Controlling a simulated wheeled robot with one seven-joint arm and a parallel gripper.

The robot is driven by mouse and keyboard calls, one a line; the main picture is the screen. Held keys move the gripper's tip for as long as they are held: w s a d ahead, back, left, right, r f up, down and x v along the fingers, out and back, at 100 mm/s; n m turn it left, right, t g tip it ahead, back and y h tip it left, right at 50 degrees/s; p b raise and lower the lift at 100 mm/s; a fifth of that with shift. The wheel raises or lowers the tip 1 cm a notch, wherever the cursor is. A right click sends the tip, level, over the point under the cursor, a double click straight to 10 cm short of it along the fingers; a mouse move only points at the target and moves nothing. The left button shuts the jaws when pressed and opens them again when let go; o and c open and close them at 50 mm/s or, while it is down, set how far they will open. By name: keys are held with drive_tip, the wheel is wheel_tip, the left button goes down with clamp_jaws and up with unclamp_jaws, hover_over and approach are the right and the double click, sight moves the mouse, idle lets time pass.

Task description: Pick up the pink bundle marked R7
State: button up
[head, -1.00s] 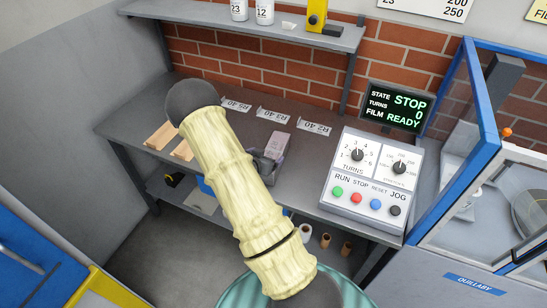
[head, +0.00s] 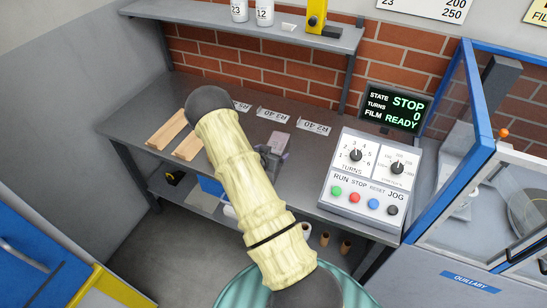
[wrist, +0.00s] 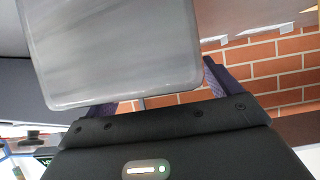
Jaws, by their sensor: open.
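A small mauve-pink block (head: 280,143), which looks like the pink bundle, stands on the dark bench beside my gripper; no R7 mark is readable on it. My gripper (head: 268,156) is open, its dark jaws right at the block and partly covering it. Much of the hand is hidden behind my arm. In the wrist view a large grey, smooth-faced block (wrist: 115,50) is very close, in front of and between the dark fingers of my gripper (wrist: 168,90). I cannot tell whether the fingers touch it.
White labels, such as R3 40 (head: 272,115) and R2 40 (head: 312,128), lie along the back of the bench (head: 225,95). Wooden strips (head: 168,129) lie at left.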

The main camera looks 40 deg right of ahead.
drive_tip(key=shift+c, duration=0.4)
drive_tip(key=c, duration=1.4)
drive_tip(key=shift+w+r, duration=0.1)
clamp_jaws()
drive_tip(key=shift+r, duration=0.1)
wheel_tip(320, 180, up, 10)
drive_tip(key=b, duration=0.1)
drive_tip(key=shift+b, duration=0.35)
